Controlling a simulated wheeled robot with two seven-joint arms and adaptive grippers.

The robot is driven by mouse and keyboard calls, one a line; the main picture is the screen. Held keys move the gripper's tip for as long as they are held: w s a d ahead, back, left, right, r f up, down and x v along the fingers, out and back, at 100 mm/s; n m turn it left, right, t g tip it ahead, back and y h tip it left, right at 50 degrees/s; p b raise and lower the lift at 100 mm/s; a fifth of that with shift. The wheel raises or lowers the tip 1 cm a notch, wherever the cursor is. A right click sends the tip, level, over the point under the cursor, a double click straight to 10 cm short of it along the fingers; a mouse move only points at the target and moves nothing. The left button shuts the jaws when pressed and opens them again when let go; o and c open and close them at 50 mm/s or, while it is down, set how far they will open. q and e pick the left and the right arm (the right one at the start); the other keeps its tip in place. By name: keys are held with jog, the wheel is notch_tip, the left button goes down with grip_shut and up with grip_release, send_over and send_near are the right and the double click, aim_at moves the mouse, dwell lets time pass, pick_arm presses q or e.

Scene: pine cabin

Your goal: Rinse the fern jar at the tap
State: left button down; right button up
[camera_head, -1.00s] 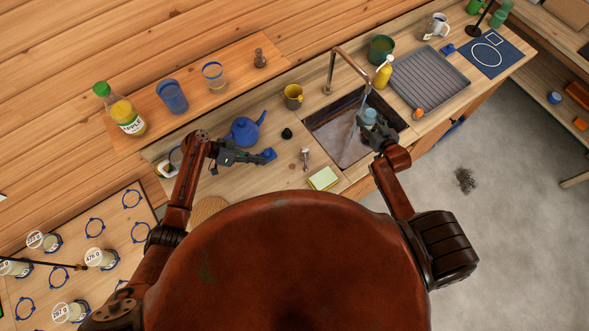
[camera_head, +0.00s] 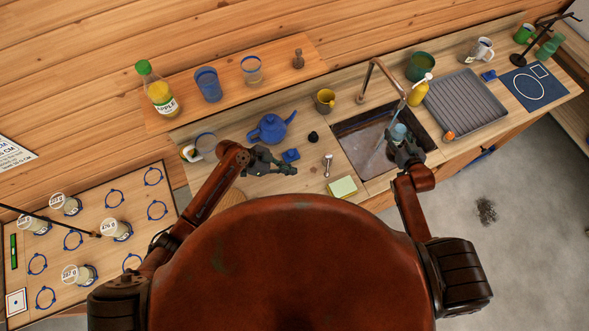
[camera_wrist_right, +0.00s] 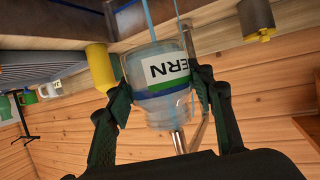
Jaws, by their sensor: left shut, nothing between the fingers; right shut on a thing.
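The fern jar (camera_head: 399,131) is a clear jar held over the sink (camera_head: 362,150) by my right gripper (camera_head: 404,148), which is shut on it. In the right wrist view the jar (camera_wrist_right: 158,88) sits between the fingers, its "ERN" label appearing inverted above green and blue bands. The copper-coloured tap (camera_head: 375,65) runs a pale blue stream (camera_head: 378,150) beside or onto the jar; I cannot tell whether water enters it. My left gripper (camera_head: 292,170) is shut and empty above the counter, just below a small blue block (camera_head: 291,155).
A yellow soap bottle (camera_head: 419,91), green pot (camera_head: 421,66) and grey drying tray (camera_head: 466,104) stand right of the tap. Labelled jars stand on the lower-left board (camera_head: 95,250).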

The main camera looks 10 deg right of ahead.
aim_at(328, 165)
pick_arm(q)
jog(key=x, duration=0.8)
jog(key=shift+s, duration=0.1)
jog(key=d, duration=0.3)
jog(key=shift+s+r, duration=0.15)
jog(key=shift+d+r, duration=0.1)
jog(key=shift+d, duration=0.45)
